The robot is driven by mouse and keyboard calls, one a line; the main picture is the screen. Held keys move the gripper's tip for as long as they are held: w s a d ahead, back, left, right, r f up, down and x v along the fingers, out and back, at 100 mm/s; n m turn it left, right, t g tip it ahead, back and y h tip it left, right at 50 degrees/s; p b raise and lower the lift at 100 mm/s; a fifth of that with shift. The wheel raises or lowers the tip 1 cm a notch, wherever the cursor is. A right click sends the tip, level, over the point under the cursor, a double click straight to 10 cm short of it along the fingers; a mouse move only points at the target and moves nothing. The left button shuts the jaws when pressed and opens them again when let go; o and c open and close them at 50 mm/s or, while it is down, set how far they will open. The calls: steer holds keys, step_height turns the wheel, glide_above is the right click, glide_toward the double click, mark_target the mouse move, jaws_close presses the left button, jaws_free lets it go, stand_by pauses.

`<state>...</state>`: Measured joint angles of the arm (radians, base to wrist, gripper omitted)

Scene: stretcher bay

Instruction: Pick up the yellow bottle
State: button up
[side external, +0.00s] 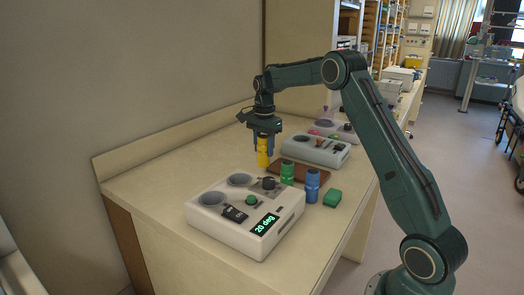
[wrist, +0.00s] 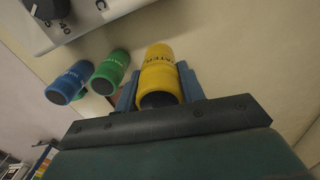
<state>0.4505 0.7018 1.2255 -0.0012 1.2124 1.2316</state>
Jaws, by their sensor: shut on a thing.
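The yellow bottle (side external: 263,156) is upright between the fingers of my gripper (side external: 264,143) in the side external view. It also shows in the wrist view (wrist: 159,72), with a blue finger on either side and dark lettering on its body. My gripper (wrist: 158,90) is shut on it. In the side external view the gripper hides the bottle's top. Whether the bottle's base touches the counter is hard to tell.
A green bottle (side external: 287,173) and a blue bottle (side external: 312,186) stand to the right, near a green block (side external: 332,198). A white device (side external: 215,217) with a display is in front. A brown board (side external: 313,174) and another device (side external: 316,149) lie behind. The counter's left side (side external: 165,180) is clear.

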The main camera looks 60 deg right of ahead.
step_height(320, 180, up, 13)
steer(key=shift+r, duration=0.1)
stand_by(0.3)
steer(key=shift+a, duration=0.1)
stand_by(0.5)
steer(key=a+f+n, duration=0.2)
steer(key=a+f, duration=0.2)
steer(key=a, duration=0.8)
steer(key=a+f+n, duration=0.2)
steer(key=a+f, duration=0.3)
steer(key=a, duration=0.7)
steer(key=shift+w+a+f+n, duration=0.15)
steer(key=shift+w+f+n, duration=0.05)
steer(key=shift+n, duration=0.1)
steer(key=shift+f, duration=0.25)
steer(key=shift+f, duration=2.65)
steer(key=shift+f, duration=0.65)
